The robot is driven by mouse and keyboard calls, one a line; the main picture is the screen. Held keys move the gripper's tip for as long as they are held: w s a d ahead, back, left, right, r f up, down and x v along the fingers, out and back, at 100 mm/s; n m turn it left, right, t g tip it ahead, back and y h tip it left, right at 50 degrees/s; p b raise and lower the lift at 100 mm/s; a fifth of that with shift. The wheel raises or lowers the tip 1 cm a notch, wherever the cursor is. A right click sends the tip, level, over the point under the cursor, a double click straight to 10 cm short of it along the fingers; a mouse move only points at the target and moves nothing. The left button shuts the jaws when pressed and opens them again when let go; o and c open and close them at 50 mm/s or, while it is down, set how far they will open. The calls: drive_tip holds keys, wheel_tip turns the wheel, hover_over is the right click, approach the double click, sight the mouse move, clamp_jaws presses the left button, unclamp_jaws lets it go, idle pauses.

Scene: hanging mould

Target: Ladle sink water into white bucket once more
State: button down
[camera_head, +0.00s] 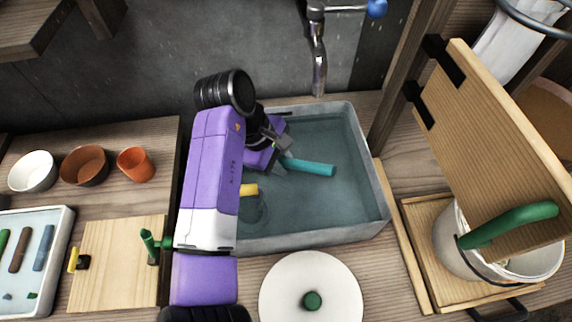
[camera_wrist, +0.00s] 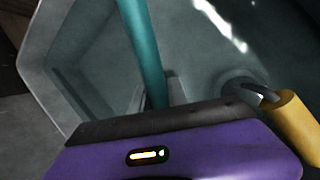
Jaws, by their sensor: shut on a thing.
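The grey sink (camera_head: 350,130) holds water (camera_head: 320,205). My gripper (camera_head: 284,162) is low inside the sink, shut on a teal rod (camera_head: 318,168). The rod also shows between the fingers in the wrist view (camera_wrist: 143,50); whether it ends in a ladle bowl is hidden. A yellow handle (camera_head: 249,190) with a dark round cup shape (camera_head: 252,210) below it is in the water beside my arm. That yellow handle shows at the right of the wrist view (camera_wrist: 296,128). The white bucket (camera_head: 450,252) stands right of the sink, partly hidden by a wooden panel.
The tilted wooden panel (camera_head: 490,130) has a green handle (camera_head: 510,224) over the bucket. A tap (camera_head: 318,70) hangs above the sink. A white round lid (camera_head: 285,290) with a green knob lies in front. Bowls (camera_head: 84,165) and a tray (camera_head: 62,225) are left.

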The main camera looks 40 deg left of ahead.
drive_tip(key=shift+r+p, duration=7.05)
drive_tip(key=shift+p, duration=0.7)
